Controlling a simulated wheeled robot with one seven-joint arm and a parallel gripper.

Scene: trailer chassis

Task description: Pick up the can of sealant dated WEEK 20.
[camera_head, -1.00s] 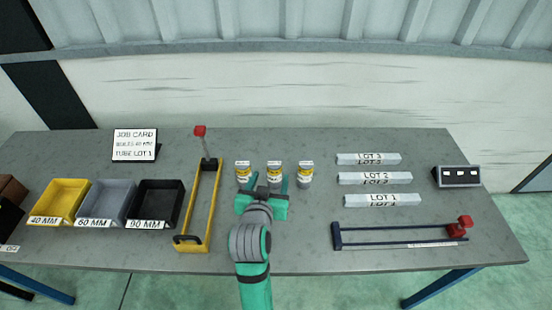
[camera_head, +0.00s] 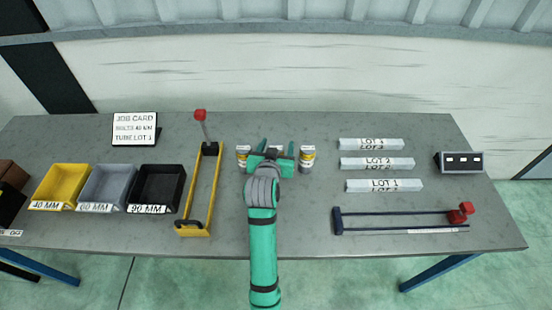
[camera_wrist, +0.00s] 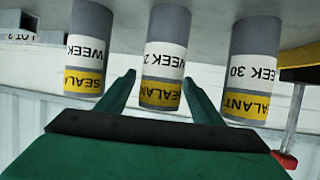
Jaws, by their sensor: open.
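Three grey sealant cans with white and yellow labels stand in a row on the bench. The middle can (camera_wrist: 163,30) reads "WEEK 2", with the last digit turned out of sight. The can at the right of the wrist view (camera_wrist: 255,38) reads "WEEK 30" and is the left can in the head view (camera_head: 242,155). The can at the left of the wrist view (camera_wrist: 90,30) shows "WEEK" with its number hidden; it is the right can in the head view (camera_head: 307,158). My gripper (camera_head: 277,148) is open, its fingers either side of the middle can's line, holding nothing.
A yellow-framed tool with a red knob (camera_head: 200,190) stands left of the cans. Bins (camera_head: 157,190) lie further left, LOT bars (camera_head: 377,164) and a blue-framed tool (camera_head: 400,221) to the right. A job card (camera_head: 135,128) stands at back left.

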